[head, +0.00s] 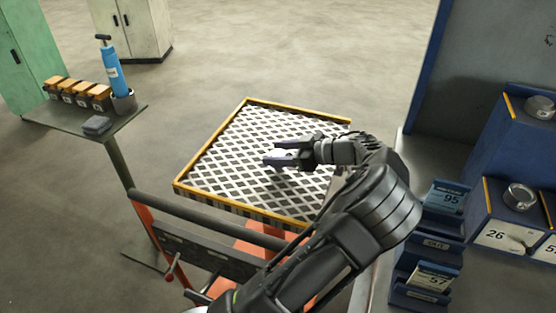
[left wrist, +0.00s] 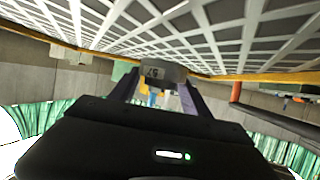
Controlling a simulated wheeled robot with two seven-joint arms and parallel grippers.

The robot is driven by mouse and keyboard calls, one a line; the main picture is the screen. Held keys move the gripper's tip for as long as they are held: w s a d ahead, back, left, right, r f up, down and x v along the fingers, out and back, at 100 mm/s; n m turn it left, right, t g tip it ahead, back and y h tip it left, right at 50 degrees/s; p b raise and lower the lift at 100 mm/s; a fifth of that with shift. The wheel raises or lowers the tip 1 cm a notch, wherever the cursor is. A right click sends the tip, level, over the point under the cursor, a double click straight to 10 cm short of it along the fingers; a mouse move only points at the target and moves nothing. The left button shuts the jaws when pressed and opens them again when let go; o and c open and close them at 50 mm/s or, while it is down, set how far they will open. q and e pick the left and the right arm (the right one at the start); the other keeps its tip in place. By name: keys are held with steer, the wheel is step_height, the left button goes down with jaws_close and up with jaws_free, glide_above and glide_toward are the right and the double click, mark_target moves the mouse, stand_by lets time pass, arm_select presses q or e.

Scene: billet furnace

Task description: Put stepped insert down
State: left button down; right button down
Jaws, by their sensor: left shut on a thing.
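My left gripper (head: 272,156) reaches over the grid-topped cart (head: 178,184), above the middle of its pale lattice. It is shut on the stepped insert, a small grey metal piece (head: 282,163) partly hidden by the fingers. In the left wrist view the insert (left wrist: 162,71) sits between the two fingertips (left wrist: 158,92), with dark marking on its face. The lattice lies close to it there. I cannot tell whether the insert touches the lattice. My right gripper is not in view.
A side stand (head: 135,118) at left holds several orange-topped blocks, a blue bottle (head: 113,68) and a dark flat piece (head: 97,125). At right, blue numbered holders (head: 447,198) and blue units with round metal parts (head: 519,196) stand on a bench. Most of the lattice is clear.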

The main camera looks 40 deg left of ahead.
mark_target(300, 175)
arm_select(q)
steer(key=shift+f, duration=1.35)
steer(key=c, duration=0.5)
jaws_free()
steer(key=shift+d, duration=0.1)
steer(key=b+v, duration=0.1)
steer(key=v, duration=0.5)
steer(key=shift+w+d, duration=0.1)
steer(key=shift+d, duration=0.1)
steer(key=shift+d+r, duration=0.25)
steer(key=shift+d, duration=0.15)
